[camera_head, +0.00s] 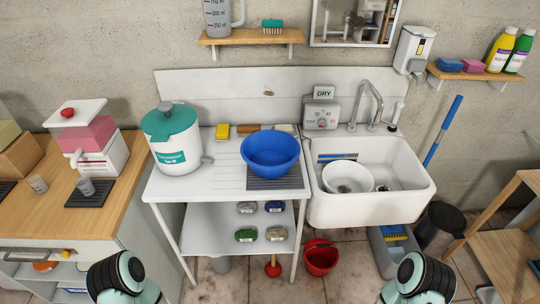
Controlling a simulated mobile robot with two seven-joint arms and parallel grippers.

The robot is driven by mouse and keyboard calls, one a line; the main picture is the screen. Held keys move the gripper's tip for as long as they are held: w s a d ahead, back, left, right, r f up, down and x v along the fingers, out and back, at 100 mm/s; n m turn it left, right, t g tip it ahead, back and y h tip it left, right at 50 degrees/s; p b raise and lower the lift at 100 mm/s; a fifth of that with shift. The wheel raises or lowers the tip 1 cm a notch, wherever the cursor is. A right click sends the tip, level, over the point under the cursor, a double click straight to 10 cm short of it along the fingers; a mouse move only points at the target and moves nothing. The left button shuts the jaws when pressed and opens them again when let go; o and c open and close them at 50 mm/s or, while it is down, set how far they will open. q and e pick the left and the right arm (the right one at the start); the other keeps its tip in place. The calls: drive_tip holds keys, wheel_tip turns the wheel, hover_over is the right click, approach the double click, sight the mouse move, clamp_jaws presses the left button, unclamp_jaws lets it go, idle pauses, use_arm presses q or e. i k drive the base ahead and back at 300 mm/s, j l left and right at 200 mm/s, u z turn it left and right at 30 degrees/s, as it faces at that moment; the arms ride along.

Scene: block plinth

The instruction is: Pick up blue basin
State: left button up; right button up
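The blue basin (270,155) is a round, open bowl. It rests on a dark ribbed mat (274,182) at the right end of the white side table (216,183), just left of the sink. Its inside looks empty. My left arm shows at the bottom left and my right arm at the bottom right. Neither arm touches the basin. The fingers of both grippers are out of the picture.
A white tub with a teal lid (174,140) stands left of the basin. A yellow sponge (222,132) and brushes lie behind it. The white sink (370,205) on the right holds a white bowl (347,177). A red bucket (320,258) stands on the floor.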

sight(270, 154)
drive_tip(key=i+l, duration=0.15)
drive_tip(key=l, duration=0.2)
drive_tip(key=i+l, duration=0.2)
drive_tip(key=l, duration=0.2)
drive_tip(key=i+l, duration=0.15)
drive_tip(key=l, duration=0.2)
